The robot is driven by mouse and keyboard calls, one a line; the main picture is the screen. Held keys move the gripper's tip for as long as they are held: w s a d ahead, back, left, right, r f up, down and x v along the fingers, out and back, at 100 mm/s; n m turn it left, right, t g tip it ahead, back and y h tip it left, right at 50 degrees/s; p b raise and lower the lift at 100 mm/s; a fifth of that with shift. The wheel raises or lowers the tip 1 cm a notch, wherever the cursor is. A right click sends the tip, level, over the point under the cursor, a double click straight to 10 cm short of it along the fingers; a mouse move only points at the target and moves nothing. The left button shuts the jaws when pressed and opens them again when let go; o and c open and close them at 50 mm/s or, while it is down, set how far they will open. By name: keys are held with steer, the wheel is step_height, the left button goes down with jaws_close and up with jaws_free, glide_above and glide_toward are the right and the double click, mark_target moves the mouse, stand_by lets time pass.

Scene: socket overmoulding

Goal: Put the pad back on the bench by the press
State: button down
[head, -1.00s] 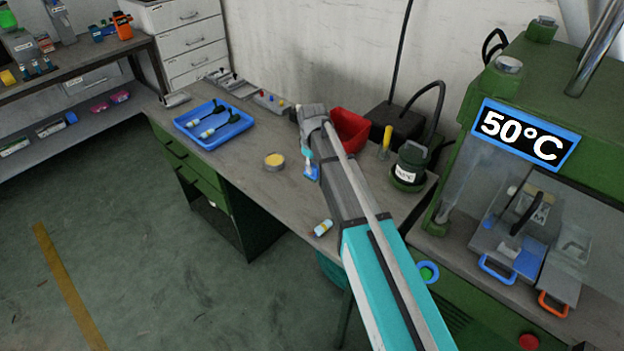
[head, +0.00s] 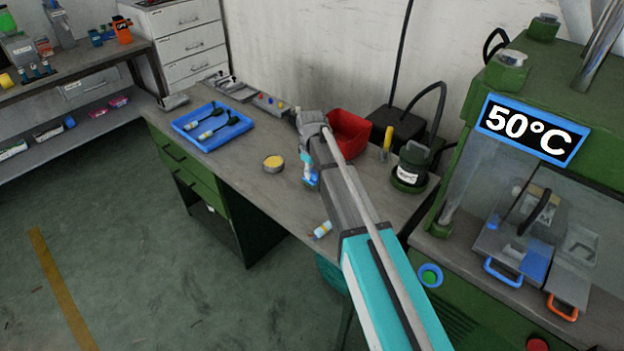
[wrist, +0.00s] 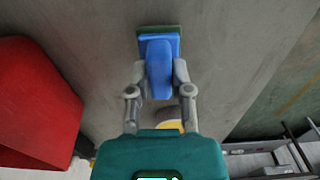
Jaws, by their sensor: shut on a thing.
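The pad (wrist: 158,50) has a blue handle and a dark green pad face at its far edge. My gripper (wrist: 160,72) is shut on the blue handle, one finger on each side. In the head view the pad (head: 311,181) shows as a small blue shape below my gripper (head: 307,164), over the bench (head: 240,180) left of my arm. Whether it touches the bench top I cannot tell. The press (head: 500,85), green with a 50°C sign, stands at the right.
A red bin (head: 348,131) stands behind my gripper. A round yellow-topped tin (head: 273,163) is to its left, a small white bottle (head: 322,229) lies near the front edge, and a blue tray (head: 212,128) is farther left. A green pot (head: 411,168) stands by the press.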

steer(key=shift+f+b, duration=0.4)
steer(key=shift+f, duration=0.3)
steer(key=shift+f, duration=0.15)
steer(key=c, duration=0.5)
jaws_free()
steer(key=shift+c, duration=0.2)
step_height(320, 180, up, 12)
steer(key=p, duration=1.2)
stand_by(0.3)
steer(key=s+d+m, duration=1)
steer(key=s+d, duration=1.2)
steer(key=shift+d, duration=0.15)
